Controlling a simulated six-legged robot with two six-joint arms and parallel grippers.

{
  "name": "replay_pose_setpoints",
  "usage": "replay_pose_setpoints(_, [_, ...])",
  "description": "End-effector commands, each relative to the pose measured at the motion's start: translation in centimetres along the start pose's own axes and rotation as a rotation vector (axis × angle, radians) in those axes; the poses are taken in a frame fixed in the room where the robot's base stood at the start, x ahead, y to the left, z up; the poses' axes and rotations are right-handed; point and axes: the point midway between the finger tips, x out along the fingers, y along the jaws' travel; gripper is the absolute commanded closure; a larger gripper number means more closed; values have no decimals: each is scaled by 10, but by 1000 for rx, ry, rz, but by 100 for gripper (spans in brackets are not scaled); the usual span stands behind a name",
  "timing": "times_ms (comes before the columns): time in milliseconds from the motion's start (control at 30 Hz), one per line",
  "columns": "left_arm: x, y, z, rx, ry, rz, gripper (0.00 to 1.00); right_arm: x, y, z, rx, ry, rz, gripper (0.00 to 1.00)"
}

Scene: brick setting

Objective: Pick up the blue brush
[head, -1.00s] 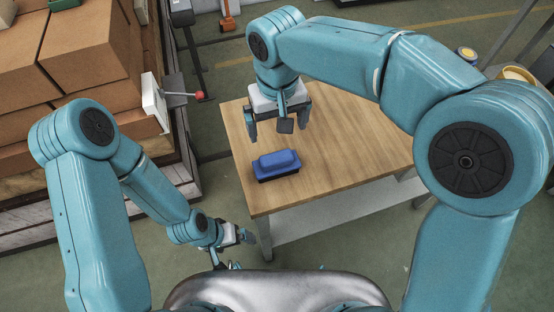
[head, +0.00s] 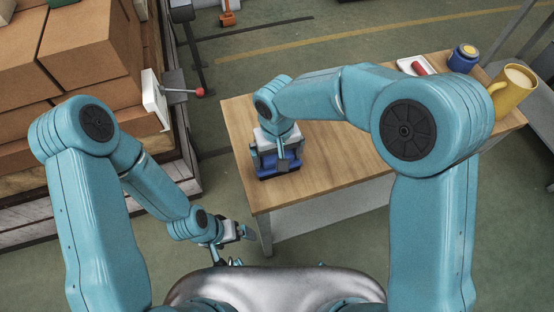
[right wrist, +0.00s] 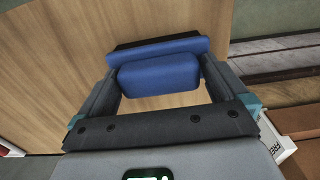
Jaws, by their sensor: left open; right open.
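The blue brush (head: 279,164) lies on the wooden table (head: 330,165) near its left front corner. In the right wrist view the brush (right wrist: 158,75) shows a blue grip block on a wider blue body with a dark edge beneath. My right gripper (head: 277,168) is over the brush and open. In the right wrist view its two fingers (right wrist: 158,78) stand on either side of the grip block, with a gap showing at least on the left. My left gripper (head: 250,233) is open and empty, low beside the table's front left leg.
A yellow mug (head: 512,92), a blue jar (head: 463,59) and a white tray (head: 414,66) with a red item stand at the table's far right. The table's middle is clear.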

Motion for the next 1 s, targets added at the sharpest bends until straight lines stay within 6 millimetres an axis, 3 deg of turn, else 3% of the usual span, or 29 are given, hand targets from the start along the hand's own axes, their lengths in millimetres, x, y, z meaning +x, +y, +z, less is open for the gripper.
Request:
replay_pose_setpoints(100, [0,0,0,0,0,0,2,0,0,0,0,0,0,4])
replay_pose_setpoints(200, [0,0,0,0,0,0,2,0,0,0,0,0,0,37])
replay_pose_setpoints(233, [0,0,0,0,0,0,2,0,0,0,0,0,0,40])
replay_pose_setpoints(533, [0,0,0,0,0,0,2,-2,0,0,0,1,0,41])
replay_pose_setpoints(667, [0,0,0,0,0,0,2,-12,0,-1,-1,3,1,41])
replay_pose_setpoints(867, [1,0,0,0,0,0,2,-53,0,-2,0,7,0,41])
replay_pose_setpoints(1000, [1,0,0,0,0,0,2,-98,0,-2,0,8,-1,41])
